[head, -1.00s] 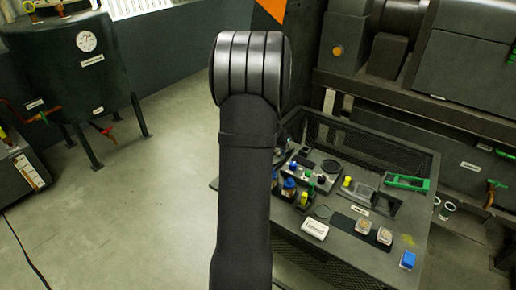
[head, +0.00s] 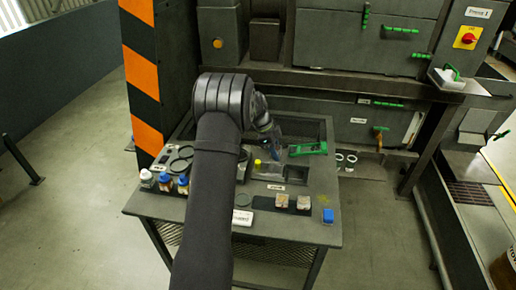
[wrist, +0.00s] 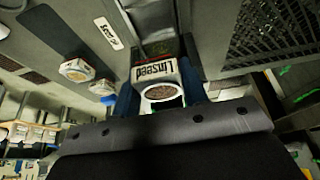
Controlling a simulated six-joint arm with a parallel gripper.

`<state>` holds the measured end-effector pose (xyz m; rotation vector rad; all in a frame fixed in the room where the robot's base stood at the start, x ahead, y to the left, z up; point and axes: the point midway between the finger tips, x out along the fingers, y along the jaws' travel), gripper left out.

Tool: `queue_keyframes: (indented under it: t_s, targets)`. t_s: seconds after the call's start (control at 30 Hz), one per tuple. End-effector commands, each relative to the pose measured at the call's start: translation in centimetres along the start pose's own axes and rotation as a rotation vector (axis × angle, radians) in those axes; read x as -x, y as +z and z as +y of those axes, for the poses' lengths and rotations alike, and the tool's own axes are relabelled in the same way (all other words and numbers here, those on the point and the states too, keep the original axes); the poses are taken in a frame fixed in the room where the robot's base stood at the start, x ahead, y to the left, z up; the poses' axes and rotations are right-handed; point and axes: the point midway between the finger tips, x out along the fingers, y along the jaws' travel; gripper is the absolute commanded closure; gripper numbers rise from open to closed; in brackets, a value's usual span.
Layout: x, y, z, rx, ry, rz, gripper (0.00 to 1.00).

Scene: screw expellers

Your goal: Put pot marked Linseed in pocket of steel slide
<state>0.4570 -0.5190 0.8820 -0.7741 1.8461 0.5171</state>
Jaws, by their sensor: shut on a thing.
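My gripper (wrist: 158,98) is shut on the pot marked Linseed (wrist: 154,73), which sits between its blue fingers in the wrist view. The pot has a white label and a round pale mouth with brown contents. In the head view my gripper (head: 272,146) is over the back middle of the bench, largely behind my arm, and the pot cannot be made out. A pale metal plate beside a yellow knob (head: 258,163), probably the steel slide (head: 271,168), lies just below the gripper in the picture. Its pocket is not clear.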

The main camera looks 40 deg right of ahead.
Motion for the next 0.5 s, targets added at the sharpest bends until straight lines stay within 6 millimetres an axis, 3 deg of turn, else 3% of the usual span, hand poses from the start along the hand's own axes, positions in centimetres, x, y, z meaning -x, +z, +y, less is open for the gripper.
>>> queue_keyframes:
  t_s: [0.5]
  targets:
    - [-3.4,1.2,0.0,-0.008,0.004,-0.001,0.87]
